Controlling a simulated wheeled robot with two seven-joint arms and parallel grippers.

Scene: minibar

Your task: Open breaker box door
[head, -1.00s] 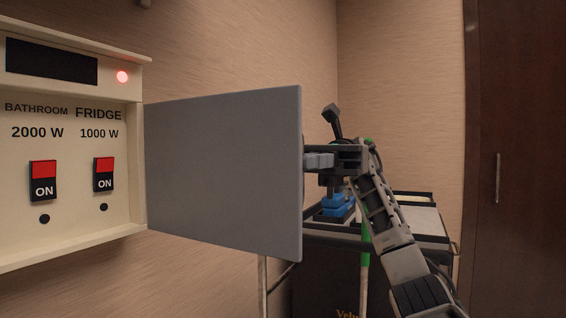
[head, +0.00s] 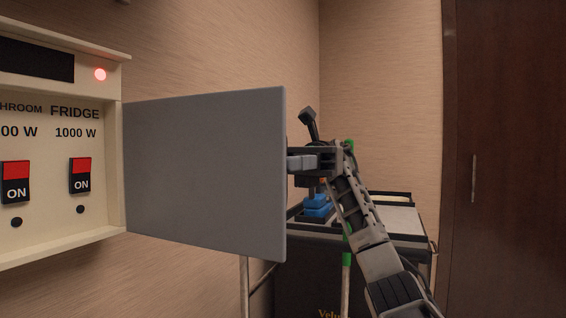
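The breaker box (head: 112,150) is on the wall at the left, with its inside showing. Two switches with red tops (head: 80,176) read ON, and a red light (head: 100,74) glows above them. The grey breaker box door (head: 205,175) stands swung out to the right from the box's right side. My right gripper (head: 297,162) is at the door's far right edge, partly behind it. A finger shows beside the edge; whether it touches the door or how far the fingers are apart is hidden. My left gripper is out of view.
A dark cart (head: 400,222) with blue items (head: 316,207) on top stands behind my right arm. A green-and-white pole (head: 346,270) rises beside it. A dark wooden door (head: 510,150) is at the right. The wall behind is bare.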

